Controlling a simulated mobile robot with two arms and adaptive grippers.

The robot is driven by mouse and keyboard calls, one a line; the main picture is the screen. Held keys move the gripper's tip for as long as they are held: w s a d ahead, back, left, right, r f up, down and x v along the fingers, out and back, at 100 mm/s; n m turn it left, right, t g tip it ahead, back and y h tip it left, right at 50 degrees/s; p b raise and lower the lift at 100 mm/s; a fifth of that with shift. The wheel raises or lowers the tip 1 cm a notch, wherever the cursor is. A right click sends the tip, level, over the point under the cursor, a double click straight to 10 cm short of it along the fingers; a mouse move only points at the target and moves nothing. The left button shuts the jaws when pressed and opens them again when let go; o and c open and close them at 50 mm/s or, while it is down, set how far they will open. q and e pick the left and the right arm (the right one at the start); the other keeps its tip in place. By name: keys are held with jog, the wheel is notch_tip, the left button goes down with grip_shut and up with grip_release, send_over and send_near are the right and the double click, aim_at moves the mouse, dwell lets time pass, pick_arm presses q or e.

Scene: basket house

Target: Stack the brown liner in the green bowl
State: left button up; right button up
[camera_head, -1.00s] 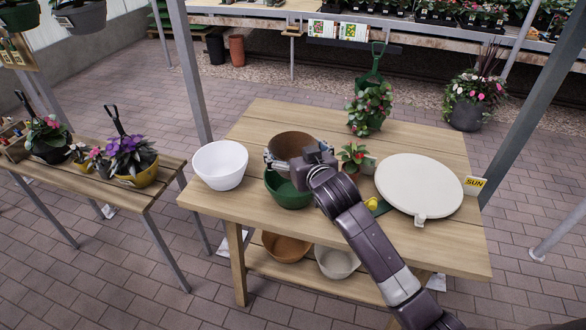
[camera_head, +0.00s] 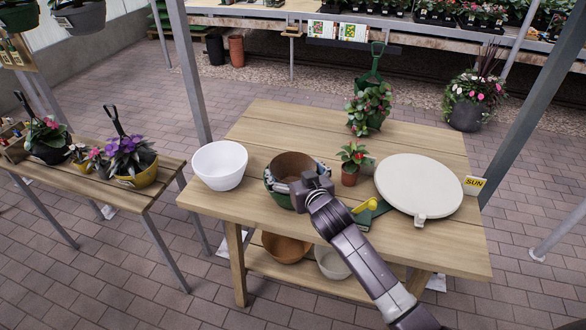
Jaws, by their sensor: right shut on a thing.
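The brown liner (camera_head: 294,165) is at the green bowl (camera_head: 281,200), on the wooden table. Its rim shows inside or just over the bowl's rim; how deep it sits is partly hidden. The gripper's body hides the near right part of the liner and bowl. My left gripper is not in view.
A white bowl (camera_head: 220,165) stands left of the green bowl. A small potted plant (camera_head: 351,175), a yellow-handled tool (camera_head: 364,206) and a round cream board (camera_head: 420,186) are to the right. A taller plant (camera_head: 370,105) stands at the back. The table's back left is clear.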

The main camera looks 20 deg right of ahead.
jog(key=shift+f, duration=0.4)
jog(key=o, duration=0.9)
jog(key=shift+r, duration=0.2)
jog(key=v, duration=1.2)
jog(key=shift+r, duration=0.45)
